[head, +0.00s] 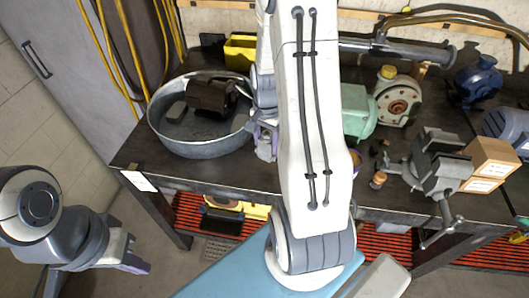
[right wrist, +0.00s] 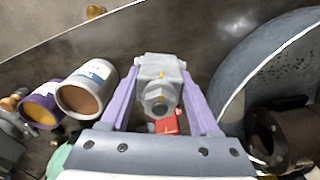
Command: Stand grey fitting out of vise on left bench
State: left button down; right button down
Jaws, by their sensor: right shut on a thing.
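The grey fitting (right wrist: 158,85), with a hex-like front, a dark round end and orange marks, sits between the purple fingers of my right gripper (right wrist: 163,100) in the right wrist view. My right gripper is shut on it. In the head view my right gripper (head: 264,142) is just right of the metal tub, above the bench; my arm partly hides it. I cannot tell whether the fitting touches the bench. The grey vise (head: 440,165) stands on the right part of the bench. My left gripper (head: 130,258) is low at the left, off the bench; its opening is unclear.
The round metal tub (head: 190,145) holds a dark motor (head: 210,96). The dark bench (head: 215,174) has bare room in front of it. A green motor (head: 356,110), a flanged pump (head: 397,102) and cardboard boxes (head: 488,160) stand further right. Two labelled cylinders (right wrist: 88,85) show in the wrist view.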

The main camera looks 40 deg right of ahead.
aim_at(267, 154)
notch_tip(267, 154, down, 4)
jog(key=shift+d+f+p, duration=0.15)
jog(key=shift+f+p, duration=0.1)
jog(key=shift+p, duration=0.15)
jog(key=shift+f, duration=0.25)
jog(key=shift+f, duration=0.15)
jog(key=shift+c, duration=0.6)
grip_release()
jog(key=shift+s, duration=0.1)
